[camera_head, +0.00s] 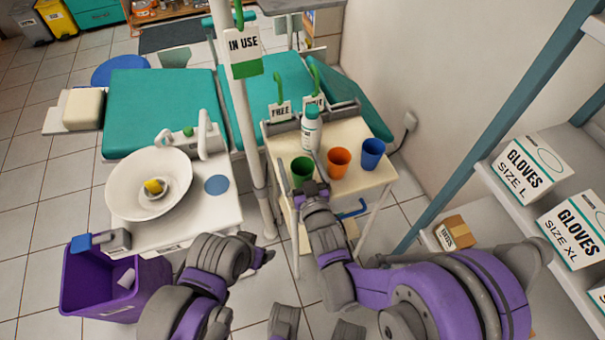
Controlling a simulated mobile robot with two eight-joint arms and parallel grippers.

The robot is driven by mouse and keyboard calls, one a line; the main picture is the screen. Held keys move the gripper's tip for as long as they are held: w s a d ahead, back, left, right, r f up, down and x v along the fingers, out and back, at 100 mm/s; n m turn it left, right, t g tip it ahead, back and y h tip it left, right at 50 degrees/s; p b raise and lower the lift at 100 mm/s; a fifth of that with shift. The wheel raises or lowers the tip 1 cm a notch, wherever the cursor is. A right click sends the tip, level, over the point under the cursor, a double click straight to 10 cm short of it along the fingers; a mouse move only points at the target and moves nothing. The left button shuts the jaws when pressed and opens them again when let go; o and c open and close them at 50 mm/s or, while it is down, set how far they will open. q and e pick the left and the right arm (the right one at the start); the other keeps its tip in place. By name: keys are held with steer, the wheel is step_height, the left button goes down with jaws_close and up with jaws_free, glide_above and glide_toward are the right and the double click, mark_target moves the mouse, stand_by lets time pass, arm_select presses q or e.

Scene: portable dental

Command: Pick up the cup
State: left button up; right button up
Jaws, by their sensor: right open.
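Three cups stand on the cream cart top (350,185): a green cup (302,172), an orange cup (338,162) and a blue cup (372,154). My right gripper (309,190) is open at the cart's front edge, close to the green cup. It overlaps the lower part of that cup in the picture, and I cannot tell whether it touches. My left gripper (262,257) is low in front of the white basin unit, away from the cups. Its finger gap is too small to make out.
A white bottle (310,130) stands behind the green and orange cups. A pole with an "IN USE" tag (245,52) rises left of the cart. The basin (149,207) and purple bin (85,290) are left; shelves with glove boxes (530,170) are right.

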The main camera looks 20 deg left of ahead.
steer(key=c, duration=1.4)
steer(key=shift+o, duration=0.2)
steer(key=shift+r, duration=0.1)
step_height(320, 180, up, 10)
steer(key=p, duration=0.3)
arm_select(q)
step_height(320, 180, up, 17)
steer(key=w+p, duration=0.1)
steer(key=p, duration=1.1)
steer(key=shift+w+r+t, duration=0.2)
steer(key=shift+w+t, duration=0.2)
arm_select(e)
steer(key=w+d+r+m+t+h, duration=0.1)
steer(key=w+d, duration=0.4)
steer(key=d, duration=0.5)
steer(key=w+d+r+m+t+h, duration=0.1)
steer(key=w+d+r+m+h, duration=0.2)
steer(key=d, duration=0.8)
steer(key=w+d+r+m+h, duration=0.2)
steer(key=w+d+r+h, duration=0.3)
steer(key=d, duration=0.5)
steer(key=w+r, duration=0.1)
steer(key=w, duration=0.1)
steer(key=shift+w+d+t+h, duration=0.3)
steer(key=shift+w+d+t, duration=0.05)
steer(key=shift+d+t, duration=0.05)
